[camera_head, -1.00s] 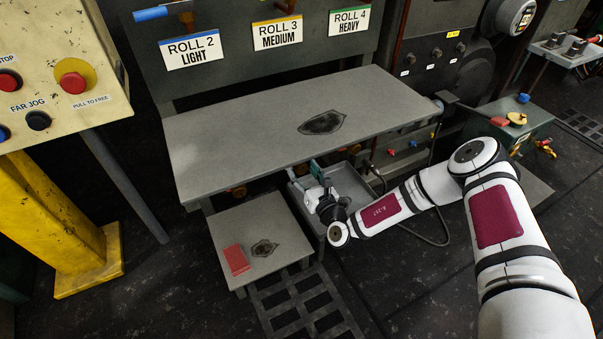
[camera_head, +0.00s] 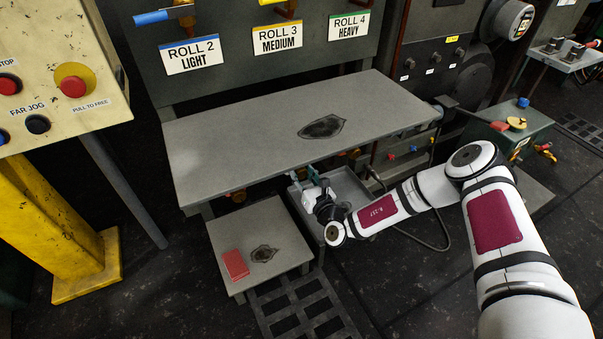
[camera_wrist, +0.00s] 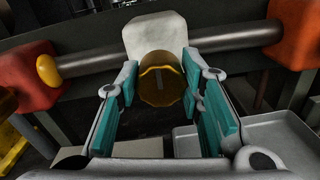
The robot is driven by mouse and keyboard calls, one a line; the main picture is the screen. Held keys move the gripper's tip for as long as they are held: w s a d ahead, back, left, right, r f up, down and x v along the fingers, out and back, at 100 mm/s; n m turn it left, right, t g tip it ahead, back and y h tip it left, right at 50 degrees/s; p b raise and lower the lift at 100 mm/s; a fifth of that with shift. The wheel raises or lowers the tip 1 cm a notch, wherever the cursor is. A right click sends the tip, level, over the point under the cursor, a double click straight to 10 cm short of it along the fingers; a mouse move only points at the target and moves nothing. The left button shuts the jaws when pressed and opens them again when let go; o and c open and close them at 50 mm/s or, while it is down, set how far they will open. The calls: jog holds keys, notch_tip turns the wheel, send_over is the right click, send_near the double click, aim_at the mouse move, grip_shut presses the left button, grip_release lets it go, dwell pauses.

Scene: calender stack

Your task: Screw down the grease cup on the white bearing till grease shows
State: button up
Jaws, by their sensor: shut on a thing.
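The white bearing (camera_wrist: 155,34) sits on a grey shaft in the upper middle of the wrist view. The brass grease cup (camera_wrist: 160,90) is on its near side, facing the wrist camera. A brighter yellow rim curves along the top of the cup; I cannot tell whether it is grease. My gripper (camera_wrist: 161,78) has its teal-padded fingers on either side of the cup and is shut on it. In the head view my gripper (camera_head: 318,190) reaches under the front edge of the grey table, which hides the bearing and cup.
A grey tray (camera_head: 350,188) lies below. The grey table (camera_head: 240,130) overhangs.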

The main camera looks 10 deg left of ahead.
jog(key=m+p, duration=0.3)
jog(key=shift+r, duration=0.1)
jog(key=shift+m+p, duration=1.25)
jog(key=shift+m, duration=0.95)
jog(key=o, duration=1.2)
jog(key=shift+d, duration=0.1)
